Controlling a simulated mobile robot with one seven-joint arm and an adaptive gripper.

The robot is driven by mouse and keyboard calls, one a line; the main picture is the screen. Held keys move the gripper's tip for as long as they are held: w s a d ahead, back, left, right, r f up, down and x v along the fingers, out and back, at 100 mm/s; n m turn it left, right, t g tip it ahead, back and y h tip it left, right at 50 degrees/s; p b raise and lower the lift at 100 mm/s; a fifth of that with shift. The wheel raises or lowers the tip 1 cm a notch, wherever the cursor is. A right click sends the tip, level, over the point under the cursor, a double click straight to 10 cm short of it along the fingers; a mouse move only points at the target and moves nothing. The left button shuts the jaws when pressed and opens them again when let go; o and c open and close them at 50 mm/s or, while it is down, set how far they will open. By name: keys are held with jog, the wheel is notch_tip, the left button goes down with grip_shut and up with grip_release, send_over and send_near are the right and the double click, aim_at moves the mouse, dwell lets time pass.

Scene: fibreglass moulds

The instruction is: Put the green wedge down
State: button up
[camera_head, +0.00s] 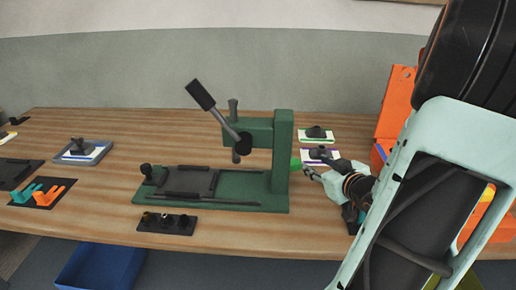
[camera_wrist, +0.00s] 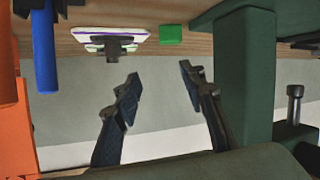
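The green wedge (camera_wrist: 171,35) shows in the wrist view as a small bright green block on the wooden table. In the head view a sliver of it (camera_head: 296,163) shows just right of the dark green press column, partly hidden. My gripper (camera_wrist: 158,82) is open, with a wide gap between its two dark fingers. Nothing is between the fingers, and the wedge lies beyond the fingertips, apart from them. In the head view my gripper (camera_head: 314,167) is low over the table, right of the press.
The green press (camera_head: 284,150) with its lever stands close left of my gripper. A purple-edged white board (camera_wrist: 140,37) with a dark knobbed piece lies beside the wedge. An orange bin (camera_head: 396,105) stands right. A dark strip with knobs (camera_head: 166,223) lies in front.

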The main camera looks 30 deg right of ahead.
aim_at(296, 164)
jog(key=shift+s+a+f+m+y, duration=0.25)
jog(key=shift+a+f+m, duration=0.2)
jog(key=shift+f, duration=0.15)
jog(key=shift+s+a+f+m+y, duration=0.1)
jog(key=shift+a+f+m+y, duration=0.2)
jog(key=shift+f+m, duration=0.2)
jog(key=b+x, duration=0.2)
jog(key=x, duration=0.7)
jog(key=shift+w+d+f+b, duration=0.15)
jog(key=shift+f+b, duration=0.1)
jog(key=shift+b, duration=0.15)
jog(key=shift+w+f, duration=0.1)
jog(key=shift+w, duration=0.4)
jog(key=shift+c, duration=0.6)
grip_shut()
